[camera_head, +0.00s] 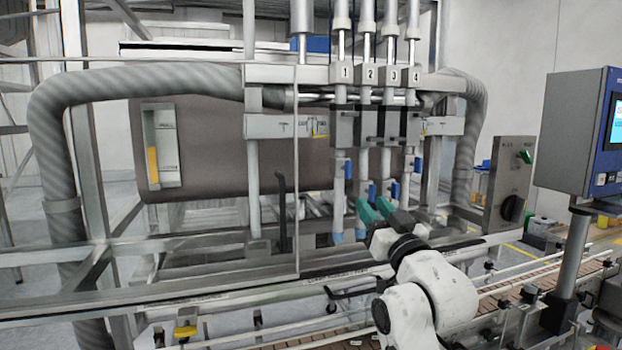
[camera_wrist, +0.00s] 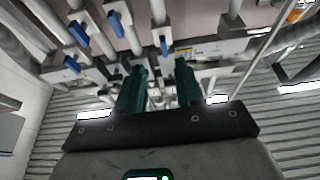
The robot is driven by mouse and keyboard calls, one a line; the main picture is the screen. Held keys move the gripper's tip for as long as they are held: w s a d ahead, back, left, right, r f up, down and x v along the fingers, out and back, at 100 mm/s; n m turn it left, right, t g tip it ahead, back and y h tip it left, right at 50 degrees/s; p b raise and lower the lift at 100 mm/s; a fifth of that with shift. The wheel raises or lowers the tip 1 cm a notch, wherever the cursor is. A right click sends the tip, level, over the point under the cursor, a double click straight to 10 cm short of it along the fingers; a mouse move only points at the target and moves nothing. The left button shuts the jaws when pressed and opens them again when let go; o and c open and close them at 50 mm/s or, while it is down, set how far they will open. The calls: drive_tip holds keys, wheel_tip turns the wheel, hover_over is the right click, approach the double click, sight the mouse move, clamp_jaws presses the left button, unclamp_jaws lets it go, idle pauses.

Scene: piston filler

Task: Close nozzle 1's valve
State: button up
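Nozzle 1 (camera_head: 340,200) is the leftmost of the row of nozzles in the head view, below the plate marked 1. Its valve has a blue handle (camera_head: 348,169) that looks upright, along the tube. My gripper (camera_head: 372,204) has green fingers and is just below and right of that handle, near the lower ends of nozzles 1 and 2. In the wrist view my gripper (camera_wrist: 160,72) has its fingers apart with nothing held. A blue handle (camera_wrist: 163,45) shows beyond the gap between the fingertips; I cannot tell which nozzle it belongs to.
Neighbouring nozzles have blue handles close by, such as the nozzle 2 handle (camera_head: 372,191) and nozzle 4 handle (camera_head: 417,165). A metal rail (camera_head: 240,298) runs in front. A control box (camera_head: 510,184) and a screen panel (camera_head: 580,130) stand to the right.

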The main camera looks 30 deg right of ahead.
sight(350, 171)
drive_tip(key=p+x, duration=0.1)
drive_tip(key=x, duration=0.2)
drive_tip(key=r+p+x, duration=0.1)
drive_tip(key=x, duration=0.3)
drive_tip(key=p+x, duration=0.1)
drive_tip(key=x, duration=0.3)
drive_tip(key=shift+s+a+r, duration=0.1)
drive_tip(key=shift+a+r, duration=0.15)
drive_tip(key=shift+r, duration=0.15)
drive_tip(key=shift+c, duration=0.4)
clamp_jaws()
